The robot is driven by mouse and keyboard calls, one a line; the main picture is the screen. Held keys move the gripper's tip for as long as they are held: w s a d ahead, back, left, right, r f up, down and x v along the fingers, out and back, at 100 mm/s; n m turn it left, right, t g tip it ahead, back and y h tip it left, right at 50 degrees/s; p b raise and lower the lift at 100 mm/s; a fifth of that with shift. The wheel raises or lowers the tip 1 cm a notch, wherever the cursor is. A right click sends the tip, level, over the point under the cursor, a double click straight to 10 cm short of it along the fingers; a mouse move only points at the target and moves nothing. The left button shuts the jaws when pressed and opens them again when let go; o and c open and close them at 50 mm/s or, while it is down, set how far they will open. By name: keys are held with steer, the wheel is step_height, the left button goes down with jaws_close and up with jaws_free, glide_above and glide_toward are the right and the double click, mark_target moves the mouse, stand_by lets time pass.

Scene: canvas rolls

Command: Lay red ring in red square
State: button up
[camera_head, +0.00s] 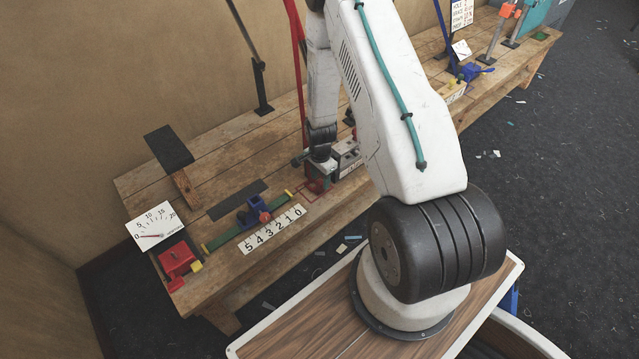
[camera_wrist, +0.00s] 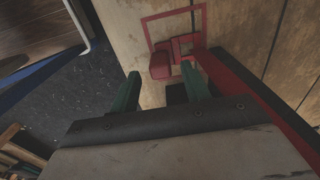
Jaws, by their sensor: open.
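The red square (camera_wrist: 146,30) is a thin red outline on the wooden bench, at the top of the wrist view. A red piece that looks like the red ring (camera_wrist: 184,43), with a thicker red block (camera_wrist: 160,66) at its lower left, lies across the square's lower edge, partly inside it. My gripper (camera_wrist: 160,72) is open. Its two dark green fingers are apart, with the red block between or just beyond their tips; I cannot tell if they touch it. In the head view the red piece (camera_head: 314,186) shows small beside my gripper (camera_head: 322,172), partly hidden by it.
A long red bar (camera_wrist: 252,95) runs close on the right in the wrist view. A numbered strip (camera_head: 272,229), blue slider (camera_head: 252,213) and red block (camera_head: 177,260) are to the left. The bench's front edge is close.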

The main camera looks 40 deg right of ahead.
steer(key=s+a+r+n, duration=0.1)
steer(key=a+r+n, duration=0.2)
steer(key=r, duration=0.9)
steer(key=s+a+r+n, duration=0.2)
steer(key=a+r, duration=0.1)
steer(key=r, duration=0.9)
steer(key=s+a+r+n, duration=0.1)
steer(key=a+r+n, duration=0.25)
steer(key=r, duration=0.85)
steer(key=s+a+r+n, duration=0.4)
steer(key=s+r, duration=0.3)
steer(key=s, duration=0.4)
steer(key=s+a+r+n+t, duration=0.1)
steer(key=s+a+r+n, duration=0.4)
steer(key=s+r, duration=0.3)
steer(key=s, duration=0.3)
steer(key=shift+s, duration=0.2)
